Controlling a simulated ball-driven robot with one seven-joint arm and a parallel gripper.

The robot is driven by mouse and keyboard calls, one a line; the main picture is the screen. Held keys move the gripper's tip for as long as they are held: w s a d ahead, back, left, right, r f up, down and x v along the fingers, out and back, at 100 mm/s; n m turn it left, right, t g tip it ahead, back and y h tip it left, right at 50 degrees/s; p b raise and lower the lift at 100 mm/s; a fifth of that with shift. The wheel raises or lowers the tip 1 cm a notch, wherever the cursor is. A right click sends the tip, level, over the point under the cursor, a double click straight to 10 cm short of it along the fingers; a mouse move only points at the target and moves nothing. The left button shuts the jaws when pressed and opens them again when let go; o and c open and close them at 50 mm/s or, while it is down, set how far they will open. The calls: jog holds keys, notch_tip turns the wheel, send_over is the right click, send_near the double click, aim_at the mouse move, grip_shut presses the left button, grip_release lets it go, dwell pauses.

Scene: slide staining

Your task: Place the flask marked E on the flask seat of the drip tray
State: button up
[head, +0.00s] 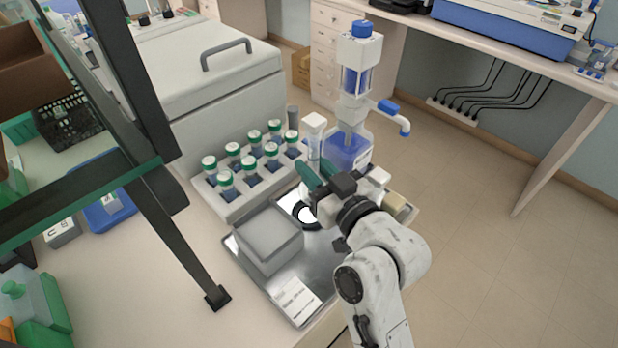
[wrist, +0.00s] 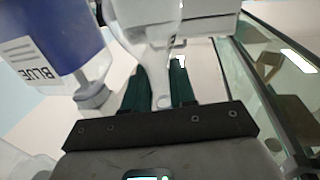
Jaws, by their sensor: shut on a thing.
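My gripper (head: 312,176), with dark green fingers, is low over the drip tray (head: 262,262). In the wrist view its fingers (wrist: 160,90) are shut on the narrow neck of a clear glass flask (wrist: 150,48). The flask widens away from the neck, and no letter E is readable on it. In the head view my gripper and wrist hide most of it. A black ring with a bright white middle (head: 306,214), apparently the flask seat, lies on the tray just below the fingers. I cannot tell whether the flask touches it.
A grey box (head: 266,240) stands on the tray left of the ring, with a white label card (head: 296,298) in front. Behind are a rack of green-capped bottles (head: 250,160), a white-capped tube (head: 314,140) and a blue dispenser bottle (head: 346,150), labelled BLUE in the wrist view (wrist: 50,45).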

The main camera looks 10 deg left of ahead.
jog(key=shift+w+a+f, duration=0.25)
jog(key=shift+w+f, duration=0.15)
jog(key=shift+f, duration=0.15)
jog(key=shift+w+a+f, duration=0.2)
jog(key=shift+w+f, duration=0.15)
jog(key=shift+f, duration=0.15)
jog(key=shift+w+a+f, duration=0.1)
jog(key=shift+f, duration=1.65)
jog(key=shift+f+b, duration=0.55)
jog(key=shift+f, duration=0.05)
jog(key=o, duration=0.8)
jog(key=shift+r+p, duration=0.5)
jog(key=shift+p, duration=0.1)
jog(key=b+v, duration=0.2)
jog(key=v, duration=1)
jog(key=shift+r+b, duration=0.15)
jog(key=shift+b, duration=0.15)
